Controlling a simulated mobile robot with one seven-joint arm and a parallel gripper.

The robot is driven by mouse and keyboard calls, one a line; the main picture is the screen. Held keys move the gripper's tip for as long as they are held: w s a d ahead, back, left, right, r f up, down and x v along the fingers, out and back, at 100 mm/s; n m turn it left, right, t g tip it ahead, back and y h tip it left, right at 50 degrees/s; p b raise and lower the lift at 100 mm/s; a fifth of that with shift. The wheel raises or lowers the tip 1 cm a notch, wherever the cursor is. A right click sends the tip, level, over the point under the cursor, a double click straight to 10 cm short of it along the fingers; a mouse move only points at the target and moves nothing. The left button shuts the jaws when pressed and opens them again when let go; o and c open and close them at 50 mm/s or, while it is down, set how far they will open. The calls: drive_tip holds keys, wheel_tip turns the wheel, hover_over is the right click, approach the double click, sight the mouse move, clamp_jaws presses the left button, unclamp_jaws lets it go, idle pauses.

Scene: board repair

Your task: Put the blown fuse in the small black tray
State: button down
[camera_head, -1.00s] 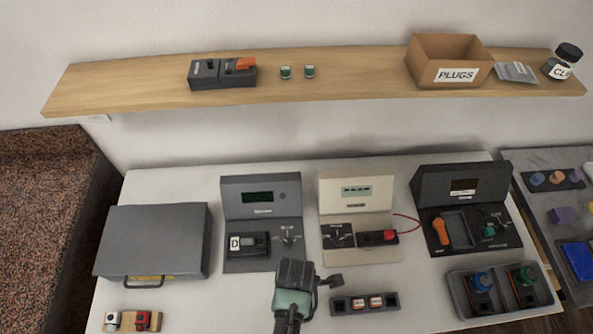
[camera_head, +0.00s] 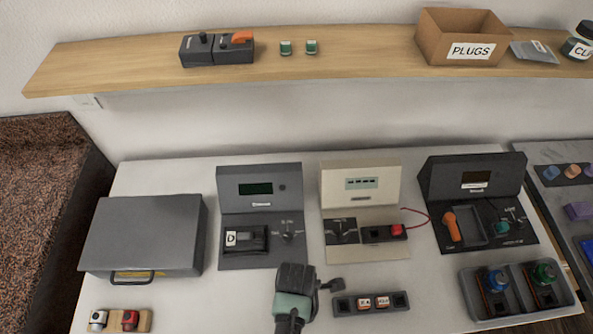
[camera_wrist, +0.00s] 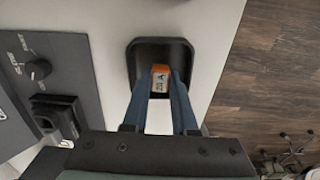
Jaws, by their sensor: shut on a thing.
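My gripper (camera_wrist: 160,88) is shut on a small fuse (camera_wrist: 160,72) with an orange end and a dark mark on its pale label. In the wrist view the fuse is over the small black tray (camera_wrist: 136,62), near its near side. I cannot tell whether the fuse touches the tray floor. The tray's near part is hidden by the fingers. In the head view my gripper (camera_head: 293,292) hangs over the front of the table. The fingertips, the fuse and the small black tray are hidden there.
Behind my gripper stand a grey tester (camera_head: 260,205), a cream tester (camera_head: 360,187) and a black station (camera_head: 470,180). A holder with fuses (camera_head: 345,305) lies to the right. A grey case (camera_head: 142,235) is at left. The wrist view shows the table edge right of the tray.

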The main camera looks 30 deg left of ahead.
drive_tip(key=c, duration=0.6)
unclamp_jaws()
wheel_tip(320, 180, up, 13)
drive_tip(key=shift+f+p, duration=0.1)
drive_tip(key=shift+p, duration=0.2)
